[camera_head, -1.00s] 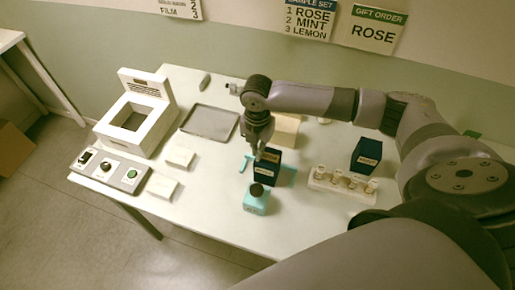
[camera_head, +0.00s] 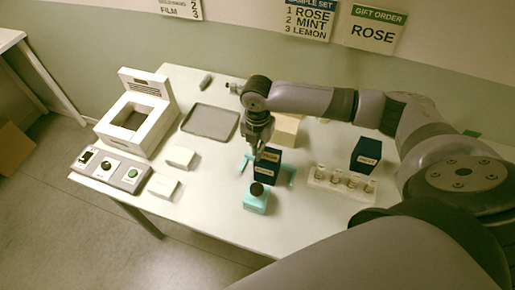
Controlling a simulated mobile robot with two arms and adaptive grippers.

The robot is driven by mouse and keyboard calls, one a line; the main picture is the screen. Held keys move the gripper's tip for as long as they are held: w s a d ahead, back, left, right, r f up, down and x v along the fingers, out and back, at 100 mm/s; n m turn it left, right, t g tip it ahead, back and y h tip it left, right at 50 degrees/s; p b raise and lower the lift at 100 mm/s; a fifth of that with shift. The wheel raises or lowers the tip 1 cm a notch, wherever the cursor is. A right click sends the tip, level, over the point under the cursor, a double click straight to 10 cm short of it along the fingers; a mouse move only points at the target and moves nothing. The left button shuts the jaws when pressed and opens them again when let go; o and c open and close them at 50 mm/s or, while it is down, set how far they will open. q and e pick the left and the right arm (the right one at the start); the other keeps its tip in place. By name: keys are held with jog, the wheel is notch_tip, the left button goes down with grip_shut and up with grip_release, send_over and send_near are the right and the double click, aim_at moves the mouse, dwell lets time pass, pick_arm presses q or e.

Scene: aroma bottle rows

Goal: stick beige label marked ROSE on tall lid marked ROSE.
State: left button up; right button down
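A tall dark navy box-shaped lid (camera_head: 267,169) stands upright between the arms of a teal holder (camera_head: 291,176) near the table's middle. A small beige patch (camera_head: 270,156) shows high on its front, with a pale marking lower down. The print is too small to read. My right gripper (camera_head: 256,152) points down right at the lid's upper left edge. Its fingers are small and dark there, so I cannot tell whether they are open, shut or touching the patch. My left gripper is not in view.
A teal block with a dark round top (camera_head: 256,199) stands in front of the lid. A rack of small vials (camera_head: 342,185) and another navy box (camera_head: 366,154) are at right. A grey tray (camera_head: 210,122), white blocks (camera_head: 180,157) and a white machine (camera_head: 134,119) are at left.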

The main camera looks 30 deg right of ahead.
jog(key=shift+s+f, duration=0.1)
jog(key=shift+f, duration=0.05)
jog(key=c, duration=1.7)
grip_release()
jog(key=shift+r+p, duration=1.15)
jog(key=shift+r, duration=2.95)
